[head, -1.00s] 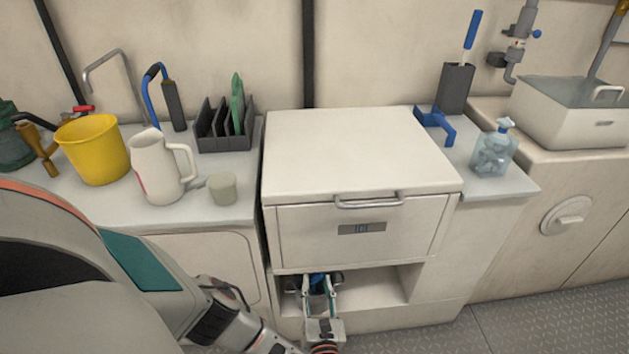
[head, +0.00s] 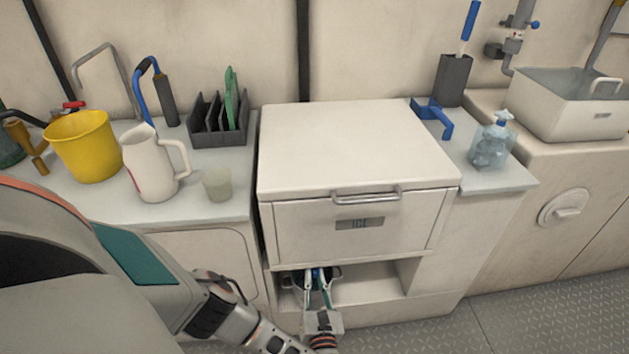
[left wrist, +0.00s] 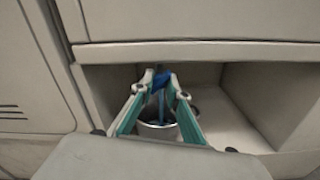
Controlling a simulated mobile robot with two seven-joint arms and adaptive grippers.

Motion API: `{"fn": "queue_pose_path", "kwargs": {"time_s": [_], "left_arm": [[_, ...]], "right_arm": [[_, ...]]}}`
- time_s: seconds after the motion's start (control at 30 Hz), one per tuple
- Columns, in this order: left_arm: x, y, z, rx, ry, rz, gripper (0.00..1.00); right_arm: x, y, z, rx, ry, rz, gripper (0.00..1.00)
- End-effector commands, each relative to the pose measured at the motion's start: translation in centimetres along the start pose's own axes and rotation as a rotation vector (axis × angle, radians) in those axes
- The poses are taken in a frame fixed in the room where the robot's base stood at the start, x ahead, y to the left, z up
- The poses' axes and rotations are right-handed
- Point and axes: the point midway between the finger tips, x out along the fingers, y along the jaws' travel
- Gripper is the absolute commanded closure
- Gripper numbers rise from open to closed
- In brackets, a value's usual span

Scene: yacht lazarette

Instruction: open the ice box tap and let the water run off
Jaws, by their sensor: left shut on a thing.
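The ice box (head: 345,150) is a white chest with a lid and a front handle, and its lid is down. Below its front is an open recess (head: 375,282). My left gripper (head: 318,275) reaches into this recess. In the left wrist view its fingers (left wrist: 160,92) are shut on a blue tap handle (left wrist: 161,80). A round light metal container (left wrist: 158,131) stands below the tap, partly hidden by the fingers. I cannot make out any running water. My right gripper is not in view.
A yellow bucket (head: 84,146), a white jug (head: 151,165) and a cup (head: 217,184) stand on the left counter. A clear bottle (head: 491,146) and a blue bracket-like item (head: 434,117) are on the right counter. The recess's right side is clear.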

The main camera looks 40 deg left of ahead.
Motion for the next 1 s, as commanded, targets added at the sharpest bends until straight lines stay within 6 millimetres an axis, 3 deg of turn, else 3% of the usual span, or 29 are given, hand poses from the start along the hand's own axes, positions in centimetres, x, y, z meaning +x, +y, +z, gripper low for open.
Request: {"fn": "queue_pose_path", "kwargs": {"time_s": [0.37, 0.67, 1.0], "left_arm": [[0.1, 0.1, 0.1, -0.168, 0.001, 0.006, 1.0], [0.1, 0.2, -0.2, -0.427, 0.003, 0.008, 1.0], [0.0, 0.2, -0.4, -0.678, 0.003, 0.008, 1.0]], "right_arm": [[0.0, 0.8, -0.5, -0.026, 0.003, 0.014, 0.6], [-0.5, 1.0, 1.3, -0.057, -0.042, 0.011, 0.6], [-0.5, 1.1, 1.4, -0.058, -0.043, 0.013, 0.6]]}}
